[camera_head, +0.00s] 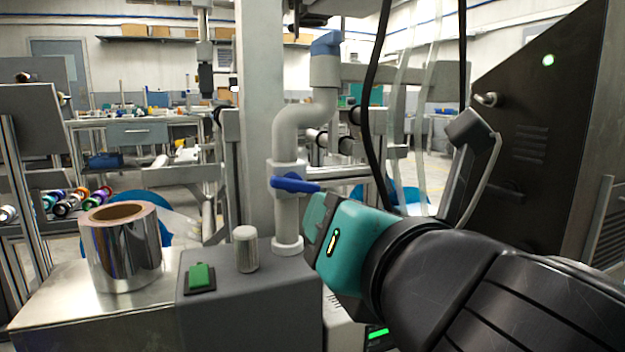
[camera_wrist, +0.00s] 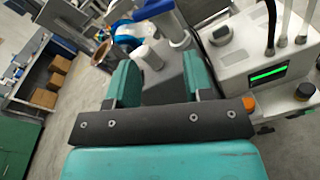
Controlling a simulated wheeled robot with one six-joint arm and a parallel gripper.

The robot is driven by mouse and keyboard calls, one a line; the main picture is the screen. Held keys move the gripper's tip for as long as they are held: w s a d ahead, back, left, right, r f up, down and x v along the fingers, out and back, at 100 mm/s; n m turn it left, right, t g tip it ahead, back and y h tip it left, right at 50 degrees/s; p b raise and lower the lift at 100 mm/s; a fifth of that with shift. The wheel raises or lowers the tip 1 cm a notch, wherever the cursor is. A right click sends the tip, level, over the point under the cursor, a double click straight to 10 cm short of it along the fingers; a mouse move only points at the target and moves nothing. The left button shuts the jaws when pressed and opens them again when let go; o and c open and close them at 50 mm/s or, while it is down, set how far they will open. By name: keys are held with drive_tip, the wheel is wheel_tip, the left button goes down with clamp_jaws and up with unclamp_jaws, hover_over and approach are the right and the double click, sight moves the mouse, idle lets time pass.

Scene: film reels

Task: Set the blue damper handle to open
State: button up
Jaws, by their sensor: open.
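The blue damper handle (camera_head: 293,184) sits on a grey valve body in the vertical pipe (camera_head: 288,222). It lies about level, crosswise to the pipe, with its free end pointing right. My gripper (camera_head: 318,215) is just right of and below that free end; I cannot tell whether they touch. In the wrist view my gripper (camera_wrist: 162,68) shows two teal fingers spread apart with nothing held between them. A blue piece shows at the top of the wrist view, but I cannot tell for sure that it is the handle.
A grey box with a green button (camera_head: 200,276) and a pale knob (camera_head: 246,249) stands below the pipe. A shiny film roll (camera_head: 121,247) stands at left. Black cables (camera_head: 369,110) hang behind my gripper. A dark cabinet (camera_head: 530,130) is at right.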

drive_tip(key=w+r+m+g+h+p, duration=0.1)
drive_tip(key=m+p, duration=0.1)
drive_tip(key=p, duration=0.1)
drive_tip(key=w+r+m+g+h+p, duration=0.1)
drive_tip(key=w+m+p, duration=0.1)
drive_tip(key=m+p, duration=0.1)
drive_tip(key=w+r+m+g+p, duration=0.1)
drive_tip(key=r+m+p, duration=0.1)
drive_tip(key=m+p, duration=0.1)
drive_tip(key=shift+w+r+h+p, duration=0.1)
drive_tip(key=shift+w+h+p, duration=0.05)
drive_tip(key=shift+h+p, duration=0.3)
clamp_jaws()
drive_tip(key=m+g+p, duration=1)
drive_tip(key=m+p, duration=1.3)
drive_tip(key=p, duration=0.3)
approach(317, 184)
drive_tip(key=shift+y, duration=0.35)
drive_tip(key=x, duration=0.7)
drive_tip(key=shift+d+b, duration=0.25)
drive_tip(key=shift+b, duration=0.05)
